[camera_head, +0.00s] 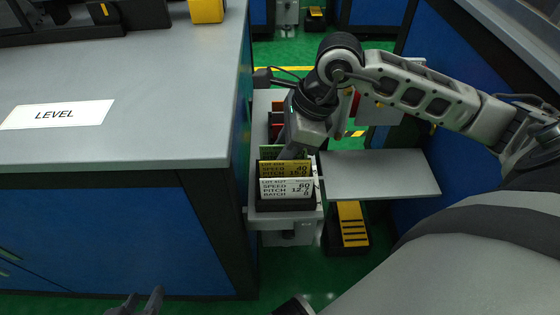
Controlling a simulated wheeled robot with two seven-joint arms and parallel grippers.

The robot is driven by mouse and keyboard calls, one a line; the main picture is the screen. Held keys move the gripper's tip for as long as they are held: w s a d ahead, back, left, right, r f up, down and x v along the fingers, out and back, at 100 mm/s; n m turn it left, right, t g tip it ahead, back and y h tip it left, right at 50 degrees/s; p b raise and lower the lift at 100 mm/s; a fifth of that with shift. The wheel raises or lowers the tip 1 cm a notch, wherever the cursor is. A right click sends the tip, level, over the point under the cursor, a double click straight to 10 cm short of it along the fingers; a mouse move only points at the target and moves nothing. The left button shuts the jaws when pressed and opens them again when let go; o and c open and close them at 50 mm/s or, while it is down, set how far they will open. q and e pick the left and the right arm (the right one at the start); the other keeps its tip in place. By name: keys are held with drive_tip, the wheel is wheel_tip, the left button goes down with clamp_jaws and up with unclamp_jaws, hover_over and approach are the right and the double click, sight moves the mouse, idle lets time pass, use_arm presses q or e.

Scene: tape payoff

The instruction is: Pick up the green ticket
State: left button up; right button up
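A dark ticket holder (284,206) stands on a narrow grey stand between the benches. A white ticket (286,189) is in front, reading speed 60, with a yellow ticket (284,168) reading speed 40 behind it. The green ticket (268,153) shows only as a thin strip behind the yellow one, mostly hidden. My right gripper (287,152) points down at the green ticket from behind and above. Its fingertips are partly hidden, so I cannot tell whether it grips it. My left gripper (141,303) shows at the bottom edge, its two fingers apart and empty.
A grey bench (130,140) with a white LEVEL label (58,114) fills the left. A grey shelf (378,175) sits right of the holder. A black and yellow step (351,226) is on the green floor below. Small red items are partly visible behind the holder.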

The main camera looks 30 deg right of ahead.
clamp_jaws()
drive_tip(key=shift+r, duration=0.15)
